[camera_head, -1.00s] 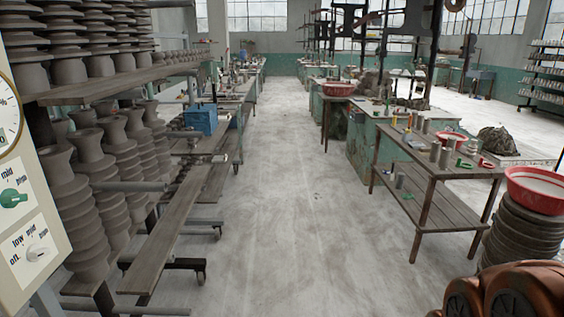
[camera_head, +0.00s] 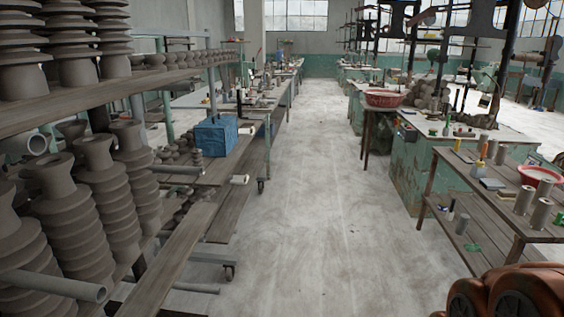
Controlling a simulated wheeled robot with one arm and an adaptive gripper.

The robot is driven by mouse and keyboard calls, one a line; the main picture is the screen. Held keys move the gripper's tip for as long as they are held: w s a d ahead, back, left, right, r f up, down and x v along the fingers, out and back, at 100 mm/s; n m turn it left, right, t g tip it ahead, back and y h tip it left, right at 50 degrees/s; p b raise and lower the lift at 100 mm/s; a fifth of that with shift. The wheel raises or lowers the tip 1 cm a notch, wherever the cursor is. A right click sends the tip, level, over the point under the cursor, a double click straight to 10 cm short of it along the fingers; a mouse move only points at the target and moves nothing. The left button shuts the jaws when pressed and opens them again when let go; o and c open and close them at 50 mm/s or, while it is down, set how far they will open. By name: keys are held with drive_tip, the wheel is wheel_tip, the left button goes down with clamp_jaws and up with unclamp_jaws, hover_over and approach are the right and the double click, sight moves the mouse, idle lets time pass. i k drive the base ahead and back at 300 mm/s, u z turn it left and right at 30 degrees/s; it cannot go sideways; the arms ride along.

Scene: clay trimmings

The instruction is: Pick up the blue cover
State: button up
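I cannot make out for sure which thing is the blue cover. A bright blue box-like thing (camera_head: 216,136) sits on the left-hand rack, a few metres ahead. A small flat bluish-grey thing (camera_head: 491,184) lies on the wooden table (camera_head: 505,232) at the right, among small containers. My gripper is not in view. Only a rounded orange-brown part, apparently of my arm, shows at the bottom right corner.
A clear concrete aisle (camera_head: 315,190) runs ahead. Racks of stacked ribbed clay pieces (camera_head: 120,190) stand close on the left, with a pipe end (camera_head: 98,292) jutting out. A red basin (camera_head: 384,97) stands farther ahead on the right. Green benches (camera_head: 425,165) line the right.

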sight(217, 136)
drive_tip(key=u, duration=0.35)
drive_tip(key=i, duration=1.7)
drive_tip(key=u, duration=0.4)
drive_tip(key=i, duration=0.45)
drive_tip(key=u, duration=0.7)
drive_tip(key=k, duration=1.3)
drive_tip(key=z, duration=0.05)
drive_tip(key=i, duration=0.45)
drive_tip(key=z, duration=0.85)
drive_tip(key=i, duration=1.6)
drive_tip(key=u, duration=1.3)
drive_tip(key=i, duration=0.45)
drive_tip(key=u, duration=0.15)
